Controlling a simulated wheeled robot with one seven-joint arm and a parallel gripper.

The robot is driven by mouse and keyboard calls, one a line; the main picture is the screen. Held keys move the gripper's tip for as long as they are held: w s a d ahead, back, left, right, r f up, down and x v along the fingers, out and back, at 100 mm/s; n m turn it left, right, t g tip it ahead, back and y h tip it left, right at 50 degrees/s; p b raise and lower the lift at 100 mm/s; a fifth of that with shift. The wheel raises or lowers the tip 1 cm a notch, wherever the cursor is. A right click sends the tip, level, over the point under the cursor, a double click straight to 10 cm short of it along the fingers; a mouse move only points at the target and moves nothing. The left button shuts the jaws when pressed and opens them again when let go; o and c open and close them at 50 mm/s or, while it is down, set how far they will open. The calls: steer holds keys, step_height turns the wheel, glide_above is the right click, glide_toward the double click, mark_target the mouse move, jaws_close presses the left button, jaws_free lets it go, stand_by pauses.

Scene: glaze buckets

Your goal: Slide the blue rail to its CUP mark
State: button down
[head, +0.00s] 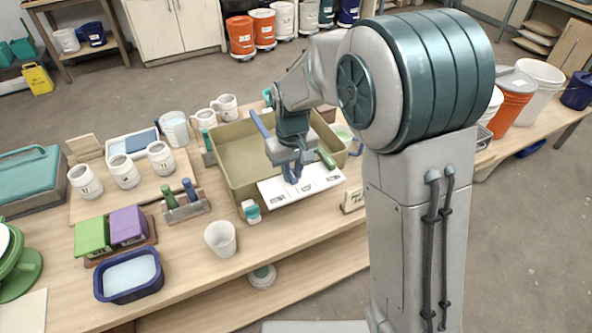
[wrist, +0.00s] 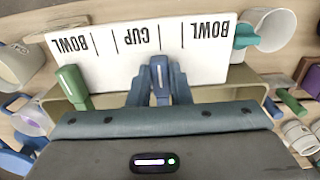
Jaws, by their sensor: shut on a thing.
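The olive basin (head: 236,163) stands on the table with a white strip (head: 300,185) along its near side. In the wrist view the strip (wrist: 205,70) reads BOWL, CUP, BOWL, upside down. The blue rail (head: 259,123) runs across the basin; its near end is under my gripper (head: 292,173). In the wrist view my gripper (wrist: 158,88) is shut on the blue rail's end (wrist: 159,72). That end lies by the word CUP, slightly right of its middle. The green rail's end (wrist: 72,85) is at the left, near a BOWL word; it also shows in the head view (head: 326,158).
A white cup (head: 220,238) and a teal-and-white item (head: 251,211) stand just left of the strip. A holder with green and blue handles (head: 185,206) is farther left. Several mugs stand behind. The green rail's end stands close to my gripper.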

steer(key=shift+a+r, duration=0.1)
steer(key=shift+a, duration=0.1)
steer(key=c, duration=1.3)
jaws_free()
steer(key=shift+d, duration=0.1)
step_height(320, 180, up, 14)
steer(key=shift+f+b, duration=0.15)
steer(key=shift+b, duration=0.55)
steer(key=shift+s, duration=0.1)
steer(key=s+d+f+m+t, duration=0.1)
steer(key=s+d, duration=0.4)
steer(key=s, duration=0.1)
steer(key=s+d+f+m+t, duration=0.1)
steer(key=s+d+f+m, duration=0.1)
steer(key=s+d, duration=0.3)
steer(key=s+d+f+m+t, duration=0.1)
steer(key=s+d, duration=0.5)
steer(key=s, duration=0.2)
steer(key=shift+f+m, duration=0.3)
steer(key=shift+m, duration=0.1)
